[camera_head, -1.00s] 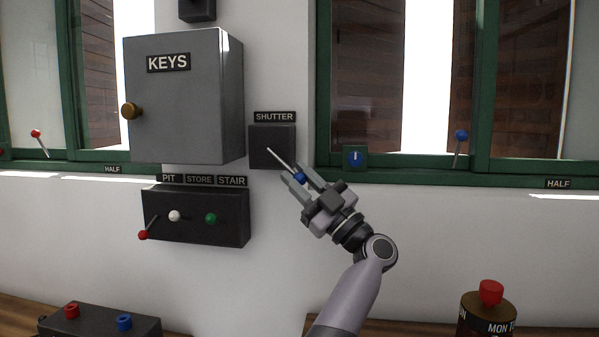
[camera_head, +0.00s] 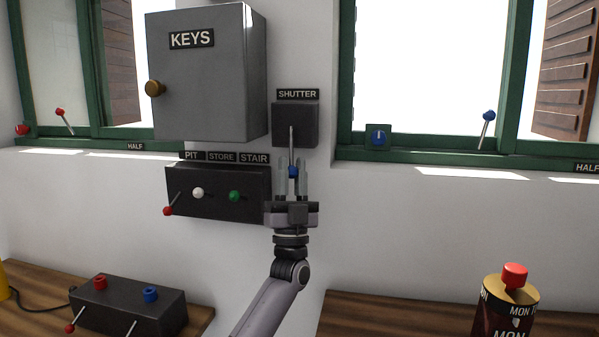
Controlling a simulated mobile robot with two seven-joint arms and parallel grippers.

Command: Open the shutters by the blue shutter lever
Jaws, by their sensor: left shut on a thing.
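The shutter lever (camera_head: 291,142) is a thin pale rod on a dark box (camera_head: 308,112) labelled SHUTTER. It points straight down and ends in a blue knob (camera_head: 293,172). My left gripper (camera_head: 292,164) reaches up from below, its two fingers on either side of the knob, shut on it. The fingers partly hide the knob. Brown slatted shutters show outside the windows, one at the far right (camera_head: 568,80) and one at the left (camera_head: 119,60). Between them the right window is bright and uncovered. My right gripper is out of view.
A grey KEYS cabinet (camera_head: 205,95) is left of the lever. Below it is a switch box (camera_head: 190,208) with red, white and green knobs, close to my gripper. Blue (camera_head: 488,116) and red (camera_head: 60,112) levers sit on the window frames. A control box (camera_head: 130,303) and a can (camera_head: 505,305) stand below.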

